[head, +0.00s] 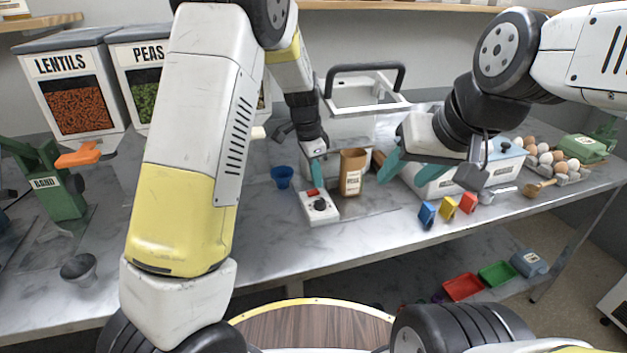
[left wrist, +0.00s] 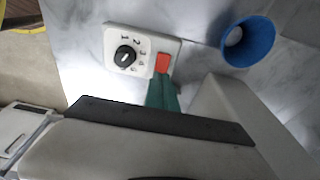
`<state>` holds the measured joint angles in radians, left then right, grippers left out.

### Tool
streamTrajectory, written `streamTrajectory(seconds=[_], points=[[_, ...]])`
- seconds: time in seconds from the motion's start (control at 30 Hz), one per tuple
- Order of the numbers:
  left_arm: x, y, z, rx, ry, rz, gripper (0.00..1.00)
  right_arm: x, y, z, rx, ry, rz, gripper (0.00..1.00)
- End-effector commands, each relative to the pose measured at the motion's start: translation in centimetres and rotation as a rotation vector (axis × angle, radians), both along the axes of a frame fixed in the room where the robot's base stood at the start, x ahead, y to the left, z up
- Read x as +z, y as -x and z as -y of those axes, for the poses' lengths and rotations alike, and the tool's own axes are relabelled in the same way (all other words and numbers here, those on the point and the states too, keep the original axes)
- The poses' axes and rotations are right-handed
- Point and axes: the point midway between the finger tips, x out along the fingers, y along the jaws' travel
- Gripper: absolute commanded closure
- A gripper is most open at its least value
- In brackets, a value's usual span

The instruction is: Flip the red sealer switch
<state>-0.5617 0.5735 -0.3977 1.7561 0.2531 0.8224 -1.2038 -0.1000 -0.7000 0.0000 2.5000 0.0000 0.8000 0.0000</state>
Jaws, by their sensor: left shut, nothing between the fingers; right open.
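The red switch (head: 313,191) sits at the back end of a small white control box (head: 321,216) that also has a black dial. In the left wrist view the red switch (left wrist: 163,62) and the dial (left wrist: 125,56) are clear. My left gripper (head: 316,183) is shut and empty, with its green fingertips (left wrist: 163,85) right at the switch; I cannot tell whether they touch it. My right gripper (head: 393,166) is open and empty, to the right of a brown paper bag (head: 352,173).
A white sealer with a black handle (head: 365,68) stands behind the box. A blue funnel (head: 282,177) is left of it. Blue, yellow and red clips (head: 448,208) lie to the right. Lentils (head: 75,85) and peas bins stand at the left.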

Motion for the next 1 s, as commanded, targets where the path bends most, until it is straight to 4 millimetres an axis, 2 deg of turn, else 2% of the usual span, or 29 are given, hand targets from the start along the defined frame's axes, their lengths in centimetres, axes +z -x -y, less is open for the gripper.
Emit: streamTrajectory(seconds=[1.0], points=[[-0.84,0.00,0.02,0.000,0.000,-0.001,1.00,0.00,0.00,0.00,0.000,0.000,0.000,0.50]])
